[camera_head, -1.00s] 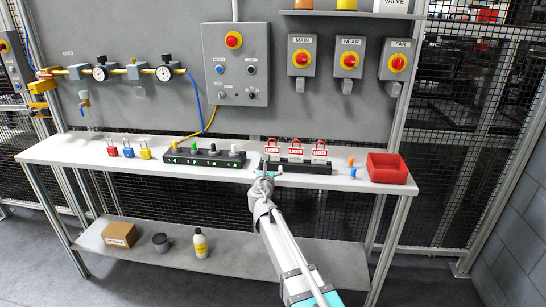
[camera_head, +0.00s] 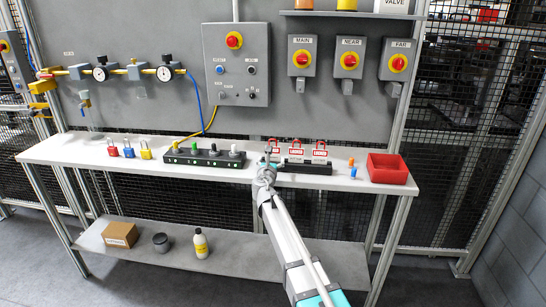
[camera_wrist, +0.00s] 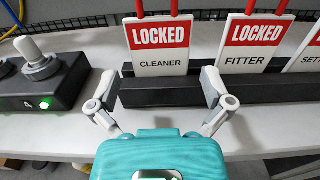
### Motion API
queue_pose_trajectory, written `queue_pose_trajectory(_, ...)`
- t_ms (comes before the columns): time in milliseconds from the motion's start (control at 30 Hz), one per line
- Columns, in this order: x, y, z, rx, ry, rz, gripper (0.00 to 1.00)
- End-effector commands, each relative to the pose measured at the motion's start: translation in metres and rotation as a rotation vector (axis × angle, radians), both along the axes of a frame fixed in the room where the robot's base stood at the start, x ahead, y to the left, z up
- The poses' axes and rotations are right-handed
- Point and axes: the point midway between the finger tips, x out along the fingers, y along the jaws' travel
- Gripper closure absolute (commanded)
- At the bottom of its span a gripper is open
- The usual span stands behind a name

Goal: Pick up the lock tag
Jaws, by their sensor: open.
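Three red-and-white lock tags marked LOCKED stand upright in a black rack on the bench. In the wrist view the left one reads CLEANER (camera_wrist: 160,62) and the middle one reads FITTER (camera_wrist: 246,66). The right one (camera_wrist: 312,55) is cut off by the picture edge. In the head view the left tag (camera_head: 274,146) is partly behind my gripper. My gripper (camera_wrist: 160,80) is open and empty, its fingers spread either side of the CLEANER tag's lower part, apparently just in front of it. Whether they reach around its edges I cannot tell.
The black rack (camera_wrist: 270,88) holds the tags. Left of it is a black box with knobs and green lights (camera_head: 205,158). Further left stand padlocks (camera_head: 129,152). To the right are small orange and blue pieces (camera_head: 352,167) and a red bin (camera_head: 388,169).

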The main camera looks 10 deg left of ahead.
Motion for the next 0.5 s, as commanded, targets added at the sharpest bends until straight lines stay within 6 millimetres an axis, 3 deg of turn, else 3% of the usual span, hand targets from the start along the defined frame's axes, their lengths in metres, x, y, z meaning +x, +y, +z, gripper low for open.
queue_pose_trajectory(233, 0.031, -0.001, 0.002, 0.0, 0.0, -0.002, 0.0)
queue_pose_trajectory(500, 0.039, -0.002, 0.002, 0.0, 0.0, -0.001, 0.0)
